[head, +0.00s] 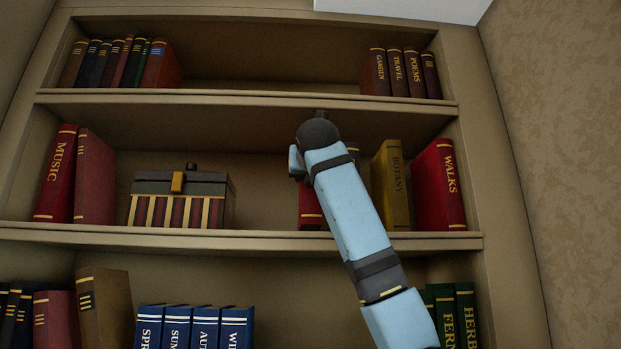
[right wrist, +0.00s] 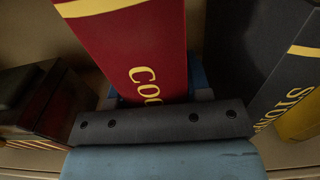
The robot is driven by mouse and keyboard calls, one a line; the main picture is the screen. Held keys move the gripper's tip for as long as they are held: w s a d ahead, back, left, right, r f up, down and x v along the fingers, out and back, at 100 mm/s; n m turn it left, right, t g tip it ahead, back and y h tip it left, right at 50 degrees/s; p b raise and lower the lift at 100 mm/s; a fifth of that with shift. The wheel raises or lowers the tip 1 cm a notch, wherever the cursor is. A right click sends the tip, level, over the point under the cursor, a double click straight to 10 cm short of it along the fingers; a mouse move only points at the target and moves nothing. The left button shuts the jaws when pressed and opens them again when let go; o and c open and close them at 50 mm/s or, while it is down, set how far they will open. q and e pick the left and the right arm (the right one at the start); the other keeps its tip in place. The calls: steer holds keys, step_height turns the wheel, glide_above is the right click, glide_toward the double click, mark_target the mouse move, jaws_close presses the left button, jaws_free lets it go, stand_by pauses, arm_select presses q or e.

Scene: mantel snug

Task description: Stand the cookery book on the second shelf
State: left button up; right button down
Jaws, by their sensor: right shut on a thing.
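The cookery book (head: 311,207) is red with yellow bands and shows in the middle compartment of the bookcase, mostly behind my right arm. In the right wrist view the red cookery book (right wrist: 135,50) fills the centre, with the yellow letters "COO" on its spine. My right gripper (right wrist: 158,92) is shut on it, with a blue finger at each side. In the head view the fingers are hidden behind the arm. The book looks roughly upright at the shelf board (head: 260,238); I cannot tell whether its foot touches the board. My left gripper is not in view.
A dark book (right wrist: 250,60) stands close right of the cookery book. Further right are the yellow Botany book (head: 391,185) and red Walks book (head: 438,187). A striped box (head: 180,205) stands left, beside the Music book (head: 57,172). Clear shelf lies between box and cookery book.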

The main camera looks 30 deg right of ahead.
steer(key=shift+f, duration=0.95)
steer(key=c, duration=1)
jaws_free()
steer(key=shift+f, duration=0.15)
steer(key=o, duration=0.4)
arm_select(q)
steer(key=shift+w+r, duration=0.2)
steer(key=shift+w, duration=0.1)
arm_select(e)
steer(key=shift+o, duration=0.2)
